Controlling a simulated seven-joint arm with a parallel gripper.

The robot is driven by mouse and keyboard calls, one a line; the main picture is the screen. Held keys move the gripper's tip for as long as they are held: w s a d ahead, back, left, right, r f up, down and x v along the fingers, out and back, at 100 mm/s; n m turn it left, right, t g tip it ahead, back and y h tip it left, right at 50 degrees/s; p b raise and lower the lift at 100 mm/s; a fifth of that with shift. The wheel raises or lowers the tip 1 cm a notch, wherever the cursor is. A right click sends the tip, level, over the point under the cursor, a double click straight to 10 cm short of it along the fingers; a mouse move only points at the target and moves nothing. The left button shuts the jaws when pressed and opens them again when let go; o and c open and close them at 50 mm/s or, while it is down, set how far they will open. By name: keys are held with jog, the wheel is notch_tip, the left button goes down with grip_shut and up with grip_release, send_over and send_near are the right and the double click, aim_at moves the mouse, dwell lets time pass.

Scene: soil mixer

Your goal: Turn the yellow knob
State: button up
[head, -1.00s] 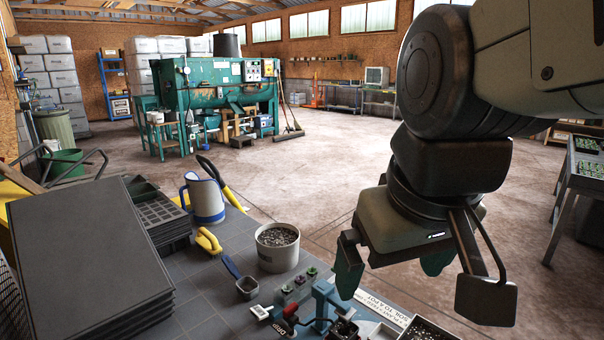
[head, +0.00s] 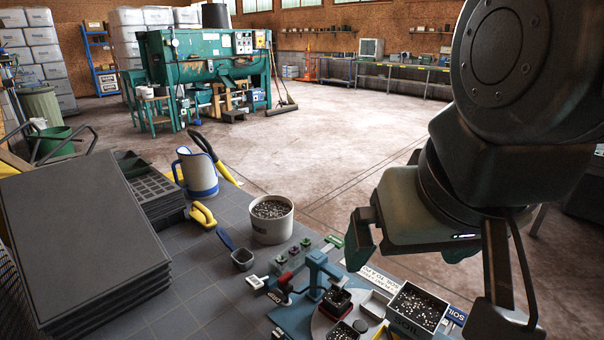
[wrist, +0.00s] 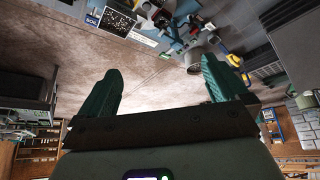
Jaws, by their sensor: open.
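My gripper (head: 410,252) hangs over the right side of the bench, open and empty. In the wrist view its two teal fingers (wrist: 160,70) stand wide apart with nothing between them. A small yellow part (head: 381,328) shows at the bottom edge of the head view, beside the dark pots on the blue bench device (head: 318,275). It is cut off, and I cannot tell whether it is the yellow knob. The green soil mixer (head: 205,65) stands across the room with a control panel (head: 246,42); no yellow knob can be made out there.
The bench holds a stack of dark trays (head: 85,240), a white-and-blue jug (head: 199,172), a pot of soil (head: 271,220) and a soil box (head: 416,308). A broom (head: 283,90) leans by the mixer. The floor between bench and mixer is clear.

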jog(key=shift+c, duration=1)
jog(key=shift+w+a+f, duration=0.1)
jog(key=shift+w+f, duration=0.05)
jog(key=shift+w, duration=0.15)
jog(key=shift+c, duration=1.4)
jog(key=w+f+g, duration=0.1)
jog(key=w+a+f+y, duration=0.1)
jog(key=w, duration=0.1)
jog(key=w+f+g, duration=0.1)
jog(key=w, duration=0.1)
jog(key=shift+a+g, duration=0.3)
jog(key=shift+a, duration=0.1)
jog(key=shift+c, duration=1)
jog(key=w+a+f+g, duration=0.25)
jog(key=w+f, duration=0.25)
jog(key=f, duration=0.3)
jog(key=w+a+f+g, duration=0.2)
jog(key=w+f+g, duration=0.15)
jog(key=f, duration=0.45)
jog(key=shift+g+h, duration=0.5)
jog(key=shift+g, duration=0.2)
jog(key=s+f, duration=0.1)
jog(key=f, duration=1.2)
jog(key=s+f, duration=0.1)
jog(key=f, duration=0.6)
jog(key=shift+s+a, duration=0.2)
jog(key=shift+s, duration=0.15)
